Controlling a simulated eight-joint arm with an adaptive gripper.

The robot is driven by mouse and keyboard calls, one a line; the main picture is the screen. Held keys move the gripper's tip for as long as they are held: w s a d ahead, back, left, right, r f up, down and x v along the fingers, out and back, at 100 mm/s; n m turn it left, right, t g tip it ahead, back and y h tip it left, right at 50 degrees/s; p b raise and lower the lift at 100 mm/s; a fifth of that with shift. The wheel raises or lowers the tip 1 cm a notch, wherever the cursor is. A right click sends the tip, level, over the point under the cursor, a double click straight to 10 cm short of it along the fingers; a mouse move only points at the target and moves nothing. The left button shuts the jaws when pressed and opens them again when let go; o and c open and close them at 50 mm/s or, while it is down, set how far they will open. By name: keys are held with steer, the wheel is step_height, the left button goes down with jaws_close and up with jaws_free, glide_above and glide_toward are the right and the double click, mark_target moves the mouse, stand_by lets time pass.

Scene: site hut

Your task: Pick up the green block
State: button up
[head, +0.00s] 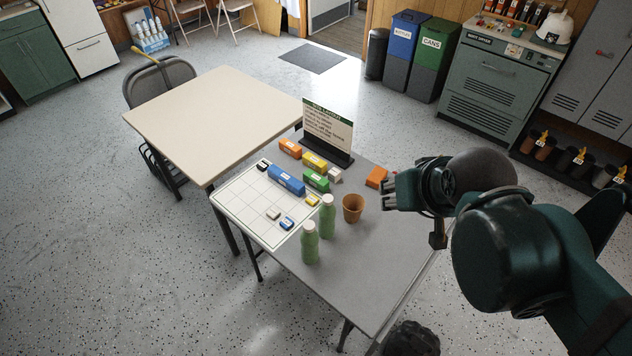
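The green block (316,181) lies on the grey table, near the right edge of the white gridded board (250,207). It has a pale label on its side. A yellow block (315,162) lies behind it, and a small white block (335,175) sits close to its right. My gripper (386,190) is above the table's right side, to the right of the green block and apart from it. Its fingers point left. I cannot tell how far they are apart, and I see nothing held between them.
Two green bottles (327,214) and an orange-brown cup (353,208) stand in front of the green block. A sign (328,130) stands behind it. Blue (286,180) and orange (290,148) blocks lie nearby; another orange block (376,177) is beside my gripper. The table's front is clear.

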steer(key=shift+w, duration=0.15)
steer(key=n+g+b, duration=0.5)
steer(key=n+g, duration=0.2)
steer(key=n, duration=0.2)
glide_above(317, 177)
step_height(317, 177, down, 30)
steer(key=shift+r, duration=0.1)
steer(key=shift+f, duration=0.3)
steer(key=shift+w+f+b, duration=0.1)
steer(key=shift+f+b, duration=0.35)
steer(key=shift+f, duration=0.85)
